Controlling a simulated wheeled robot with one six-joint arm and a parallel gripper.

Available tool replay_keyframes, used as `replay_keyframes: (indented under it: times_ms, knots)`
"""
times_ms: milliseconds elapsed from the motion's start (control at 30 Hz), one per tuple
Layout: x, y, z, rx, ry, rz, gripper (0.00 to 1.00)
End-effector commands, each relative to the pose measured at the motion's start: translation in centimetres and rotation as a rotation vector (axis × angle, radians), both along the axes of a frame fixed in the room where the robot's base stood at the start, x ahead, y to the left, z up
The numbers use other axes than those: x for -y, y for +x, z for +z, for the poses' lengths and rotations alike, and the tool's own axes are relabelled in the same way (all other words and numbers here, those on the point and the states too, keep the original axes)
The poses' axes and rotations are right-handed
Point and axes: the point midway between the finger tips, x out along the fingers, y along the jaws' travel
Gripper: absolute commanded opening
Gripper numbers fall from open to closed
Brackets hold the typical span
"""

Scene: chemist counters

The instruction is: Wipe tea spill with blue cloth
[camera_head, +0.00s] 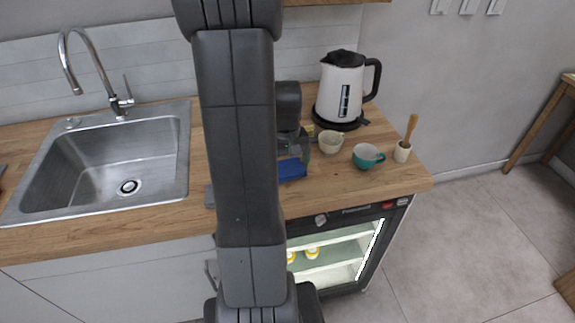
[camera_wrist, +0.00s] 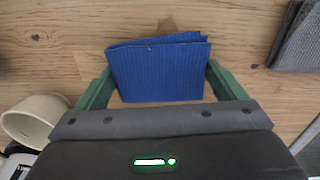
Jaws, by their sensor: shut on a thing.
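The blue cloth (camera_wrist: 160,70) is folded and sits between the green fingers of my gripper (camera_wrist: 159,72), which is shut on it. In the head view the cloth (camera_head: 292,169) shows just right of my arm, at or close above the wooden counter (camera_head: 340,185); I cannot tell whether it touches. My gripper (camera_head: 296,155) is partly hidden behind my arm there. No tea spill can be made out clearly; part of the counter is hidden behind my arm and the cloth.
A cream cup (camera_head: 330,142), teal cup (camera_head: 367,156), pestle pot (camera_head: 402,152) and kettle (camera_head: 342,88) stand to the right. A sink (camera_head: 110,165) is at left. A folded grey cloth (camera_wrist: 298,42) lies nearby. Bare wood lies in front of the cups.

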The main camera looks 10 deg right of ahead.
Motion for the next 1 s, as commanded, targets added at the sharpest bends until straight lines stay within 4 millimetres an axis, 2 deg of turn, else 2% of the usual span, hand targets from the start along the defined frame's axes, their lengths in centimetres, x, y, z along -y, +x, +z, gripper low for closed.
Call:
replay_keyframes:
  times_ms: [167, 233, 800, 1000]
  knots:
    - [-0.2, 0.3, 0.6, 0.001, 0.0, 0.0, 0.66]
    - [-0.2, 0.4, 2.3, 0.009, -0.002, 0.0, 0.66]
    - [-0.8, 0.6, 7.2, 0.004, 0.0, 0.0, 0.66]
    - [-0.8, 0.6, 8.0, 0.003, -0.001, -0.001, 0.66]
